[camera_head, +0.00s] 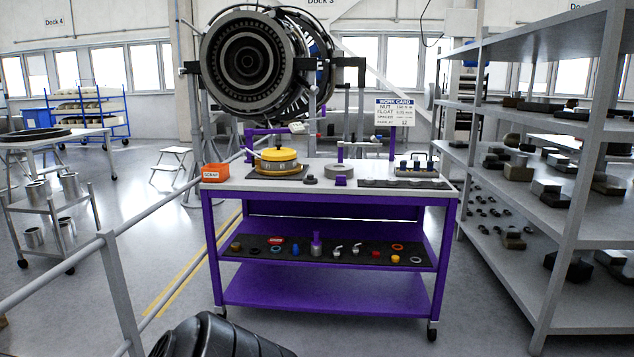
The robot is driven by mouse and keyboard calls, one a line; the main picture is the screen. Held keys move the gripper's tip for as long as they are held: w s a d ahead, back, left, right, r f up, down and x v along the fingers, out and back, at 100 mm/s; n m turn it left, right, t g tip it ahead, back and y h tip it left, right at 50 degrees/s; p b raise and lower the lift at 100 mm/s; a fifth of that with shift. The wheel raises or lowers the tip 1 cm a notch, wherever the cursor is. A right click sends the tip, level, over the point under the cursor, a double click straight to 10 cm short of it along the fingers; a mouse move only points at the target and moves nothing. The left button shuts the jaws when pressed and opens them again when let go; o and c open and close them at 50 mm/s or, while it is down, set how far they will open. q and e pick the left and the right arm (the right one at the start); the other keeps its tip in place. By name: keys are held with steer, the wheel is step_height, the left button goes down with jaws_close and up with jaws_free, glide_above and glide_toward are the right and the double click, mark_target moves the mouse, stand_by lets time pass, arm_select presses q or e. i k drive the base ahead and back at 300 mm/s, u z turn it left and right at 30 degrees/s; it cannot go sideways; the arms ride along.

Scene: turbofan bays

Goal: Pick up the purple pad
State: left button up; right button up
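A small purple block (341,181), which looks like the purple pad, sits at the front edge of the top of the purple cart (330,204). It is just in front of a grey ring (339,170) with a purple upright post. The block is small in view, so its exact shape is hard to tell. Neither of my grippers can be made out in the head view.
The cart top also holds an orange scrap bin (215,172), a yellow round device (274,160) and a dark strip (404,183). Small parts lie on its middle shelf. A grey rail (105,290) runs at left; grey shelving (545,215) stands at right.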

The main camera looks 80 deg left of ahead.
mark_target(339, 180)
steer(key=u, duration=2.65)
steer(key=i, duration=1.2)
steer(key=u, duration=0.2)
